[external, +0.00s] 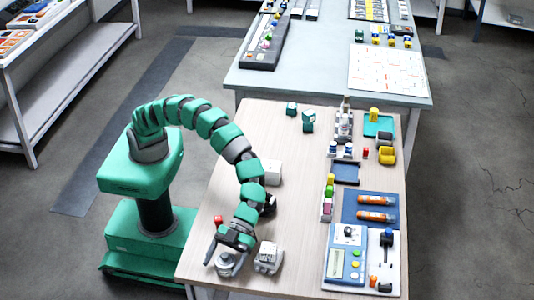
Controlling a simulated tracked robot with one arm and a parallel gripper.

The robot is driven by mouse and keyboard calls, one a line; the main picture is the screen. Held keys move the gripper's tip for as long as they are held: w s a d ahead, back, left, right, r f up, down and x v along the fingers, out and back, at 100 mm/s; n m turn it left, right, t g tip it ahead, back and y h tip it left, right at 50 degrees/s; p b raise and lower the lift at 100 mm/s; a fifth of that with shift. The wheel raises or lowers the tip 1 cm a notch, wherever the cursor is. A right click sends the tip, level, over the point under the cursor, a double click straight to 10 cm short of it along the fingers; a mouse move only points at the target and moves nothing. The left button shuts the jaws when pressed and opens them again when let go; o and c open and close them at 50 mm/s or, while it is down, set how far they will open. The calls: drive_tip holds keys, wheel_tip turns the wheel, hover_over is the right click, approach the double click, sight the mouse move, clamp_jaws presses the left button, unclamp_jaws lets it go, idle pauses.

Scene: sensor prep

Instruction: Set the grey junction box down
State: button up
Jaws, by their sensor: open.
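My gripper (229,258) is low over the front left of the wooden table, pointing down with its jaws open. A small grey piece (227,264), which looks like the grey junction box, is between or just under the fingers and appears to rest on the tabletop. The fingers partly hide it, and I cannot tell whether they touch it. A pale grey block with a detailed top (268,257) stands close by on the right.
A small red piece (218,220) and a white cube (272,172) are near my arm. A blue panel (346,254), a blue tray with orange tubes (362,209) and several small parts fill the right side. The table's middle (297,190) is clear.

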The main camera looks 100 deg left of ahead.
drive_tip(key=p+v, duration=0.2)
drive_tip(key=v, duration=0.9)
drive_tip(key=shift+w+a+r, duration=0.1)
drive_tip(key=shift+a+r, duration=0.05)
drive_tip(key=shift+a, duration=0.1)
drive_tip(key=w+a+r+n+t+y, duration=0.15)
drive_tip(key=a+r+n+t, duration=0.25)
drive_tip(key=a+r, duration=0.5)
drive_tip(key=w+a+r+n+t+y, duration=0.1)
drive_tip(key=w+a+r+n+t, duration=0.2)
drive_tip(key=a+r, duration=0.55)
drive_tip(key=w+a+r+n+t+y, duration=0.2)
drive_tip(key=a+r+n+t, duration=0.2)
drive_tip(key=a+r, duration=0.55)
drive_tip(key=s+a+r+n+t+y, duration=0.4)
drive_tip(key=s+a+r+n, duration=0.1)
drive_tip(key=a+r, duration=0.6)
drive_tip(key=s+a+r+n+t+y, duration=0.3)
drive_tip(key=s+a+r, duration=0.4)
drive_tip(key=a+r, duration=0.4)
drive_tip(key=a+n+t, duration=0.1)
drive_tip(key=n, duration=0.1)
drive_tip(key=shift+n+y, duration=0.3)
drive_tip(key=shift+y, duration=0.05)
drive_tip(key=shift+a, duration=0.15)
